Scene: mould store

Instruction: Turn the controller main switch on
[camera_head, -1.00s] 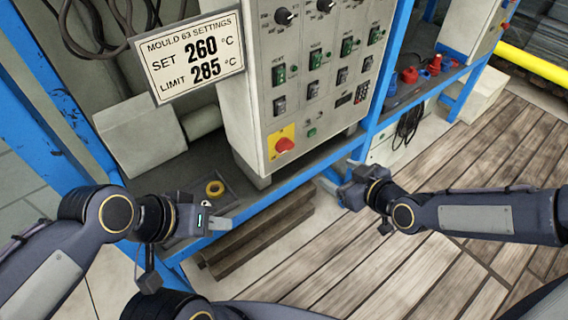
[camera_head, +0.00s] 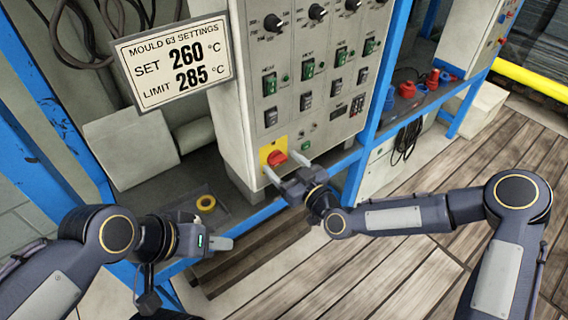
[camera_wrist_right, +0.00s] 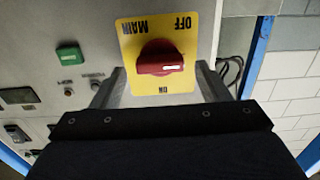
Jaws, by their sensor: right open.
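The main switch is a red rotary knob (camera_head: 277,158) on a yellow plate (camera_head: 266,151), low on the grey controller cabinet's front. In the right wrist view the knob (camera_wrist_right: 160,58) shows upside down, with MAIN, OFF and ON on the yellow plate (camera_wrist_right: 128,50). Its handle lies sideways, with a white mark on its right half. My right gripper (camera_head: 284,166) is open in front of the switch; its fingers (camera_wrist_right: 162,82) appear on either side of the knob, and contact cannot be told. My left gripper (camera_head: 222,243) is away at lower left, its finger gap unclear.
The cabinet (camera_head: 238,120) carries several other knobs and green and black switches above. A settings sign (camera_head: 174,62) hangs at its left. Blue frame posts (camera_head: 383,85) flank it. Wooden floor at right is clear.

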